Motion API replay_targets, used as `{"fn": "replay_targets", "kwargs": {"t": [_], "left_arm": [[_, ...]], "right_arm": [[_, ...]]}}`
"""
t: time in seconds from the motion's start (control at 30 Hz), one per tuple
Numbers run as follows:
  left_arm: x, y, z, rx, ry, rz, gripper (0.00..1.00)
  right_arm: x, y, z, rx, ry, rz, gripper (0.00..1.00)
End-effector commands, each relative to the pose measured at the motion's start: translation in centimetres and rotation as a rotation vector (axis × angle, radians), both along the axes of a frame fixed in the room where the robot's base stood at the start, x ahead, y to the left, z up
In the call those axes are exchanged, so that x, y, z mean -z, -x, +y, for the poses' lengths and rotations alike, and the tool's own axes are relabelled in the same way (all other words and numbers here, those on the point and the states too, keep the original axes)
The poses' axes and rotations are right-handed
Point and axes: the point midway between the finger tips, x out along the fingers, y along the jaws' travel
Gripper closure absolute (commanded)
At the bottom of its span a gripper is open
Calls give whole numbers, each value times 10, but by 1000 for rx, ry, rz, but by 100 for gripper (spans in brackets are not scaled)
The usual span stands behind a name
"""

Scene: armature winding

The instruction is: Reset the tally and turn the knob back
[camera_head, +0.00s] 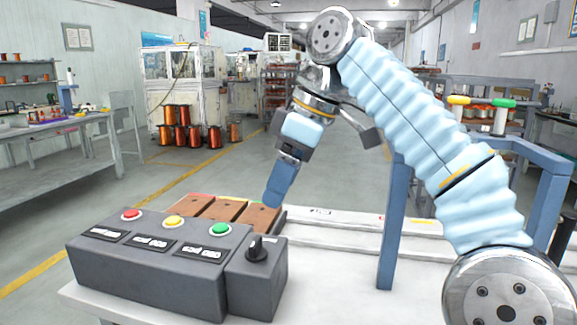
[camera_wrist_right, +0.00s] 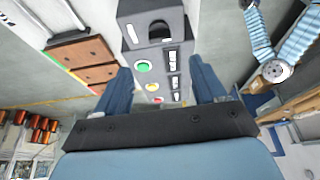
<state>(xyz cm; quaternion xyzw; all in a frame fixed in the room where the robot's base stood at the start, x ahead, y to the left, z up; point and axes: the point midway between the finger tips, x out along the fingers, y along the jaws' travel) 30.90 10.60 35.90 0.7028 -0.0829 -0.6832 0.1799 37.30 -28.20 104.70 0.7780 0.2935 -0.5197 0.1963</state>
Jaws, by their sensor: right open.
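A dark grey control box (camera_head: 150,275) stands on the white table with a red button (camera_head: 131,215), a yellow button (camera_head: 173,222) and a green button (camera_head: 220,230). Small label plates (camera_head: 150,242) lie in front of the buttons; their text is too small to read. A black knob (camera_head: 257,248) sits on the smaller box joined at its right end; the knob (camera_wrist_right: 161,31) also shows in the right wrist view. My right gripper (camera_head: 274,198) hangs above and behind the box, apart from it. Its fingers (camera_wrist_right: 160,70) are open with nothing between them. My left gripper is out of view.
A tray of brown blocks (camera_head: 228,209) lies just behind the box, close to my right gripper. A blue frame post (camera_head: 393,230) stands to the right on the table. White rails (camera_head: 340,222) run behind.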

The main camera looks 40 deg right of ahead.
Motion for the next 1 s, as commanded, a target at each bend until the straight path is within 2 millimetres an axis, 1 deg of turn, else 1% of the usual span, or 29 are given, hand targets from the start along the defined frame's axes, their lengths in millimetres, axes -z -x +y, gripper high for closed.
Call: {"fn": "replay_targets", "kwargs": {"t": [0.1,0.3,1.0], "left_arm": [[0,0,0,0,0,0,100],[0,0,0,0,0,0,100],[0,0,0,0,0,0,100]], "right_arm": [[-13,3,-3,-1,0,-2,30],[-22,6,-6,-1,0,-1,30],[-23,7,-6,0,-1,-1,30]]}}
